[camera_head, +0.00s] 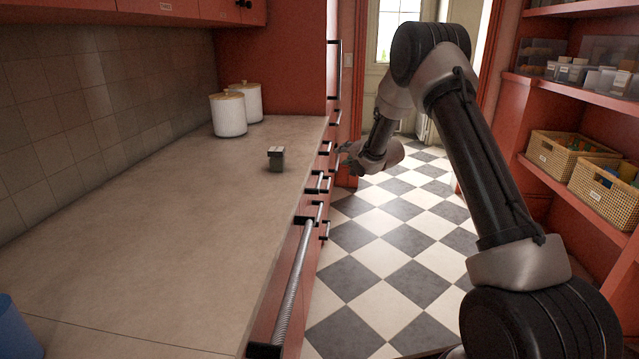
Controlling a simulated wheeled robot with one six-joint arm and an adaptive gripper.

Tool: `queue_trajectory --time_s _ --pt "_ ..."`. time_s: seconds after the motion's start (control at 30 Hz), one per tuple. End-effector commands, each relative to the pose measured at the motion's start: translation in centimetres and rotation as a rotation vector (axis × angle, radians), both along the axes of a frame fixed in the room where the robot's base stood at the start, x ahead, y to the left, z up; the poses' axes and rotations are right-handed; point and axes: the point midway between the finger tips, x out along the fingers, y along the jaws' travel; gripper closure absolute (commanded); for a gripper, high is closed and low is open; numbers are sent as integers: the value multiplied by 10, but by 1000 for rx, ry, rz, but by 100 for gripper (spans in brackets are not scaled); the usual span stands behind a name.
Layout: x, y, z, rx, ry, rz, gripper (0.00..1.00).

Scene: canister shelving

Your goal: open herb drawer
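A row of red drawers with bar handles lines the counter front at the middle, seen at a steep angle. Several handles show, among them a nearer handle (318,182) and a farther handle (325,149). I cannot read any label, so I cannot tell which is the herb drawer. My gripper (345,152) reaches in from the right and points left at the drawer fronts, close to the farther handles. It is small and partly merged with the handles in the picture, so I cannot tell whether it touches one or whether its fingers are open.
The countertop (170,220) holds a small dark grey box (276,160) and two white canisters (229,115) at the back. A long ribbed handle (293,285) sticks out in front. Shelves with wicker baskets (563,155) stand at right. The checkered floor (385,240) between is clear.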

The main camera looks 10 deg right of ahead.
Motion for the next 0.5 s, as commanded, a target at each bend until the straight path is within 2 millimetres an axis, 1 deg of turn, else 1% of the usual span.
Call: queue_trajectory --time_s 0.03,0.1,0.2,0.3,0.33,0.43,0.5 --pt "10 9 -34 71 -8 14 63" --pt "18 21 -67 170 -28 35 63" --pt "21 34 -102 286 -46 62 63" --pt "21 42 -124 361 -54 82 63" --pt "20 44 -128 375 -56 87 63" --pt "24 49 -136 403 -59 93 63" --pt "30 53 -137 407 -61 96 63"
